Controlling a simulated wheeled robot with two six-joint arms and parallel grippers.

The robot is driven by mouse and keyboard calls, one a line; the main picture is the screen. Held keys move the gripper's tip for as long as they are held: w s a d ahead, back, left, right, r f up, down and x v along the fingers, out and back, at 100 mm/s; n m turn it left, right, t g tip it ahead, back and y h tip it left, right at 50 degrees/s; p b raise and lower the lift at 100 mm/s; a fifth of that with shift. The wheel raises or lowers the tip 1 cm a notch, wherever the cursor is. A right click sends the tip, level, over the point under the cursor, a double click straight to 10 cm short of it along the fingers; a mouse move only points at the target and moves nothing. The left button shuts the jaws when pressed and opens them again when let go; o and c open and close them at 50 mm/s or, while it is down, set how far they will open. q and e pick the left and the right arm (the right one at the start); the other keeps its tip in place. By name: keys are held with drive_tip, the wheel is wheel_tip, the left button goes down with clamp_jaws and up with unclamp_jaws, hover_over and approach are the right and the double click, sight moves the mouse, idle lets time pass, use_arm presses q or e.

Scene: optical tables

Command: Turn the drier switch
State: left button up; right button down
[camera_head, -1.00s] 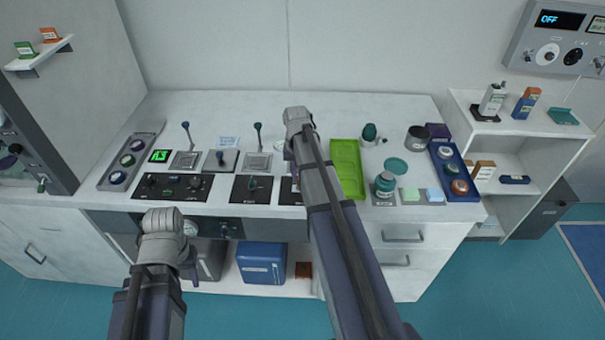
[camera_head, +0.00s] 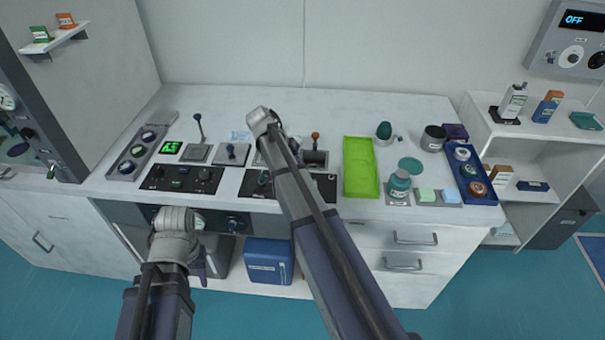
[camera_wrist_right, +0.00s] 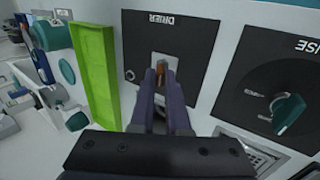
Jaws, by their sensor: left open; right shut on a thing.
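My right gripper (camera_wrist_right: 163,82) is shut on the lever, one dark finger on each side. In the head view the same plate (camera_head: 326,187) lies left of the green tray, partly covered by my right arm, which hides the switch and right fingers. My left gripper (camera_head: 199,267) is low in front of the bench, empty and open, its fingertips partly hidden by its wrist.
The green tray (camera_head: 360,168) stands close beside the drier plate. A teal knob (camera_wrist_right: 288,111) on another black plate is on its other side. Upright levers, including an orange-tipped one (camera_head: 315,137), stand behind. A blue box (camera_head: 268,262) is below the bench.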

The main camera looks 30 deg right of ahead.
drive_tip(key=shift+a, duration=0.1)
drive_tip(key=c, duration=0.9)
unclamp_jaws()
drive_tip(key=p+v, duration=0.6)
drive_tip(key=v, duration=0.1)
drive_tip(key=shift+r+p, duration=0.35)
drive_tip(key=shift+p, duration=0.05)
drive_tip(key=shift+w+a, duration=0.1)
